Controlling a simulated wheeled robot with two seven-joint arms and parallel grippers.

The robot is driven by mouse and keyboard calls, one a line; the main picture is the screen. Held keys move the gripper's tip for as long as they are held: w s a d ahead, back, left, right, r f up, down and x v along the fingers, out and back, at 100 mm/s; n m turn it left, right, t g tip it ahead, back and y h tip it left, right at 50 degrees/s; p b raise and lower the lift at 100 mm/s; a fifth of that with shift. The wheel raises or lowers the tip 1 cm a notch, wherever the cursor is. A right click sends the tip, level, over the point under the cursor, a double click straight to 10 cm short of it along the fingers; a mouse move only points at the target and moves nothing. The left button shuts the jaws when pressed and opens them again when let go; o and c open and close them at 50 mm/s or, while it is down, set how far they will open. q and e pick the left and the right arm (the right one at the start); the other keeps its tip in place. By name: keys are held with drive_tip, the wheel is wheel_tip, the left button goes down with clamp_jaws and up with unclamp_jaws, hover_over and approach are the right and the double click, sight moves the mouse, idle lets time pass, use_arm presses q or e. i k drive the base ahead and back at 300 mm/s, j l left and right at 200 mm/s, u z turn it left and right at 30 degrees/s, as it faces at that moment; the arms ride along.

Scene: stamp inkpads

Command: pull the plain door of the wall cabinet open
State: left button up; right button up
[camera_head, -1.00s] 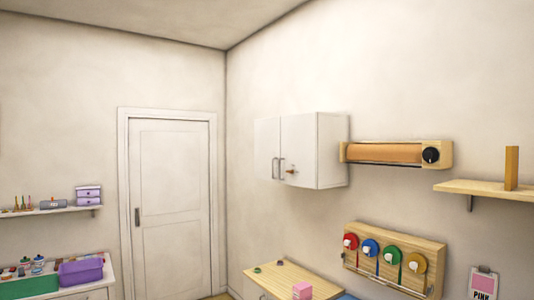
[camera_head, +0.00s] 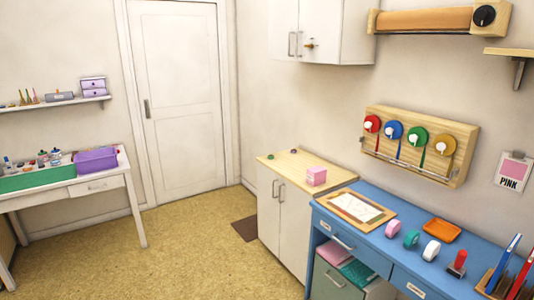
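The white wall cabinet (camera_head: 335,35) hangs on the right wall at the top of the head view, its upper part cut off. It has two front doors with upright metal handles near where they meet. The left door (camera_head: 280,22) looks plain apart from its handle. The right door (camera_head: 325,30) also bears a small brown and metal fitting (camera_head: 309,44), too small to make out. Both doors look shut. Neither of my grippers is in view.
Below stands a low white cabinet (camera_head: 285,215) with a wooden top and a pink block (camera_head: 316,176). A blue desk (camera_head: 390,262) with stamping items stands right of it. A paper roll holder (camera_head: 430,19) is right of the wall cabinet. Open floor (camera_head: 190,255) lies left.

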sight(283, 15)
drive_tip(key=i+j+u, duration=0.15)
drive_tip(key=i+u, duration=0.15)
drive_tip(key=i, duration=0.45)
drive_tip(key=i+u, duration=0.3)
drive_tip(key=i, duration=0.45)
drive_tip(key=i+l+u, duration=0.3)
drive_tip(key=i, duration=0.45)
drive_tip(key=i+j+z, duration=0.2)
drive_tip(key=i, duration=0.25)
drive_tip(key=i+z, duration=0.2)
drive_tip(key=i, duration=0.25)
drive_tip(key=i+j+z, duration=0.2)
drive_tip(key=i+j, duration=0.1)
drive_tip(key=i, duration=0.1)
